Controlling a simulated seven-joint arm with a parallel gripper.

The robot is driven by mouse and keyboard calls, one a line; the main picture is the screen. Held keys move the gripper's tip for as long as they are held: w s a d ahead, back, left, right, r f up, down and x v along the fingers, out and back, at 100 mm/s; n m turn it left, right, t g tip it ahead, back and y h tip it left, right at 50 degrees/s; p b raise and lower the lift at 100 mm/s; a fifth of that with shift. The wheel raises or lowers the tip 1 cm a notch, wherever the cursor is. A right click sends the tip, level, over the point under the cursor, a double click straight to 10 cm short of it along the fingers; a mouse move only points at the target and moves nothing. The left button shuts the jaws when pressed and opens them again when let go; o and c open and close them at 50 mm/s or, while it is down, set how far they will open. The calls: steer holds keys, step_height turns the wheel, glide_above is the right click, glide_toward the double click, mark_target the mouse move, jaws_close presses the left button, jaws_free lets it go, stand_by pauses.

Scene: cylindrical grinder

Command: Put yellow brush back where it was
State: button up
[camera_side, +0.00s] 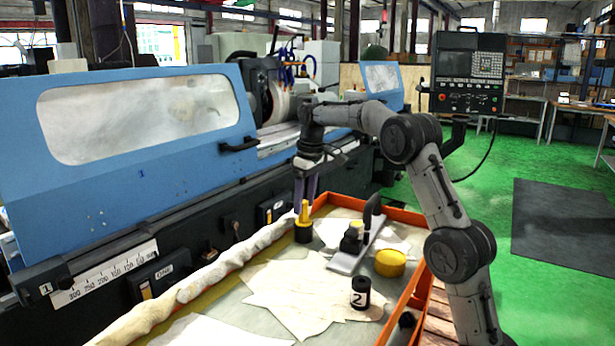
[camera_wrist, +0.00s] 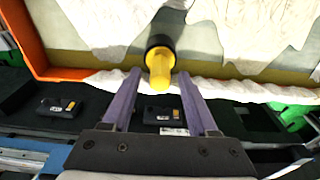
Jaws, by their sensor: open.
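The yellow brush (camera_side: 304,230) stands upright on the tray near its far left side, with a yellow handle over a round black base. In the wrist view the brush (camera_wrist: 160,62) shows its handle end just past my fingertips, in line with the gap between them. My gripper (camera_side: 306,198) points down close to the top of the handle. In the wrist view my gripper (camera_wrist: 160,74) has its two purple-grey fingers wide apart, with nothing held. I cannot tell whether the handle tip is between the fingers.
The orange-rimmed tray (camera_side: 404,217) also holds a black cylinder marked 2 (camera_side: 360,294), a yellow round container (camera_side: 390,263), a metal plate with a black handle (camera_side: 345,262) and paper sheets (camera_side: 290,290). A rolled white cloth (camera_side: 215,268) lies along the left edge, beside the blue grinder (camera_side: 215,150).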

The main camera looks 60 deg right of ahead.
mark_target(308, 223)
step_height(308, 223, up, 9)
steer(key=s, duration=0.1)
steer(key=s+a+r+t, duration=0.2)
steer(key=s+a+r, duration=0.1)
steer(key=s+a, duration=1)
steer(key=s+a+f, duration=0.3)
steer(key=s+f, duration=0.1)
steer(key=s, duration=0.1)
steer(key=s+a+f+t, duration=0.1)
steer(key=s+a+f, duration=0.2)
steer(key=s, duration=0.3)
steer(key=s+a+f+t, duration=0.1)
steer(key=s+a+f, duration=0.2)
steer(key=s+f, duration=0.2)
steer(key=shift+s+a+f, duration=0.15)
steer(key=shift+s+f, duration=0.1)
steer(key=shift+f, duration=0.35)
